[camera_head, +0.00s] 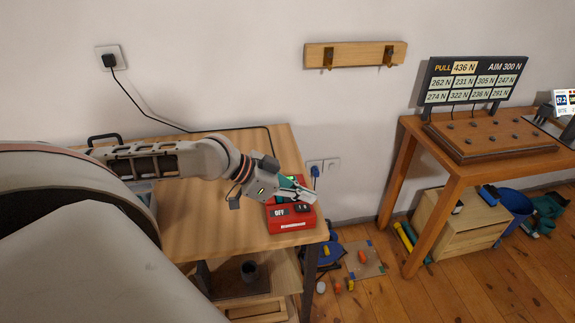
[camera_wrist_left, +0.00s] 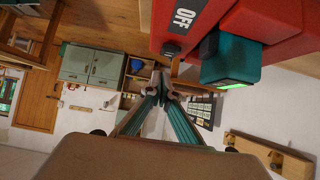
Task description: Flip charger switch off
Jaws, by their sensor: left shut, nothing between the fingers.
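The red charger (camera_head: 292,226) sits at the right front corner of the wooden table, with an OFF label (camera_head: 279,212) and a small dark switch (camera_head: 302,208) on its front. A teal battery with a lit green patch sits in it, partly hidden by my gripper in the head view. My left gripper (camera_head: 308,196) is shut and empty, just above the switch. In the left wrist view the charger (camera_wrist_left: 258,22) fills the upper right, with the teal battery (camera_wrist_left: 232,58) and the dark switch (camera_wrist_left: 172,48). The shut fingertips (camera_wrist_left: 161,84) appear close to the switch; contact cannot be told.
The wooden table (camera_head: 190,228) carries the charger, and a black cable runs to a wall plug (camera_head: 109,60). A second table (camera_head: 450,160) at right holds a force board (camera_head: 480,82). Several tools lie on the floor between the tables.

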